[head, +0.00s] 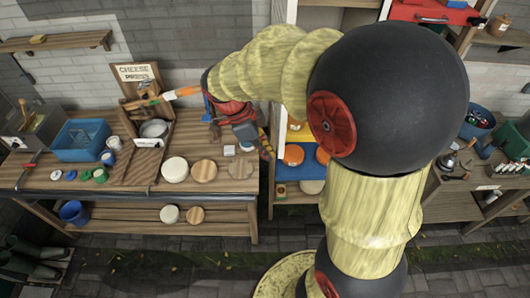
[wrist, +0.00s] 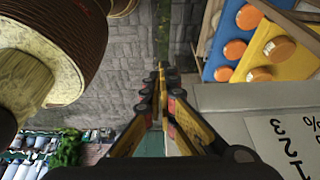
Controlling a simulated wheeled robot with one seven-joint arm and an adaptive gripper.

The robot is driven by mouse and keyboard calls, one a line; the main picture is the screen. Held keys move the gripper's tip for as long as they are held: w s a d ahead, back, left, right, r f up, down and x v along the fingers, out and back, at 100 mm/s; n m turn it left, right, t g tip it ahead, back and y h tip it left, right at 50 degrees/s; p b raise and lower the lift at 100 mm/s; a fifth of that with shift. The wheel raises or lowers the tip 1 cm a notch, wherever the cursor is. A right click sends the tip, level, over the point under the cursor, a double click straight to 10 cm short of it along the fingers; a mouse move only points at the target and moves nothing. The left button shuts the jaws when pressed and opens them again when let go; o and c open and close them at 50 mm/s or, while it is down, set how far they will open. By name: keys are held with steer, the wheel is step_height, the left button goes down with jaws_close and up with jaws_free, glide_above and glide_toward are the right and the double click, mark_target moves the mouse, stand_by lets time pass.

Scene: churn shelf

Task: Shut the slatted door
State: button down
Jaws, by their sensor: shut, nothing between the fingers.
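No slatted door can be made out for certain in either view. My arm hides much of the tall shelf (head: 283,95) in the head view. My gripper (head: 268,150) is over the right end of the workbench, beside the left side of that shelf. In the wrist view, the fingers of my gripper (wrist: 160,75) come together at their tips with nothing between them. A pale grey panel (wrist: 220,97) with a marked white sheet lies to the right of the fingers there, apart from them.
The shelf holds a yellow tray (wrist: 296,70) and a blue tray (wrist: 222,74) with orange rounds. The workbench (head: 222,140) carries a blue tub (head: 80,140), a cheese press sign (head: 135,72) and several round discs. A second bench (head: 450,190) stands right. Paved floor (head: 180,262) is open in front.

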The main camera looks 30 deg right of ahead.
steer(key=shift+d, duration=0.1)
steer(key=s+d+n+t+b, duration=0.1)
steer(key=s+d+n, duration=0.2)
steer(key=d, duration=0.7)
steer(key=s+d+n+t+b, duration=0.1)
steer(key=s+d+n+b, duration=0.15)
steer(key=d, duration=0.65)
steer(key=s+d+n+t+b, duration=0.1)
steer(key=s+d+n, duration=0.25)
steer(key=d, duration=0.65)
steer(key=w+d+n+t+p, duration=0.1)
steer(key=w+d+n+p, duration=0.1)
steer(key=w+d, duration=0.3)
steer(key=w+d+n+t+y+p, duration=0.1)
steer(key=w+d+n, duration=0.3)
steer(key=d, duration=0.7)
steer(key=w+d+n+t+p, duration=0.1)
steer(key=w+d+n+p, duration=0.1)
steer(key=w+d, duration=0.3)
steer(key=d+n, duration=0.1)
steer(key=d, duration=0.2)
steer(key=shift+w+p, duration=0.35)
steer(key=shift+d+r, duration=0.1)
steer(key=shift+r, duration=0.1)
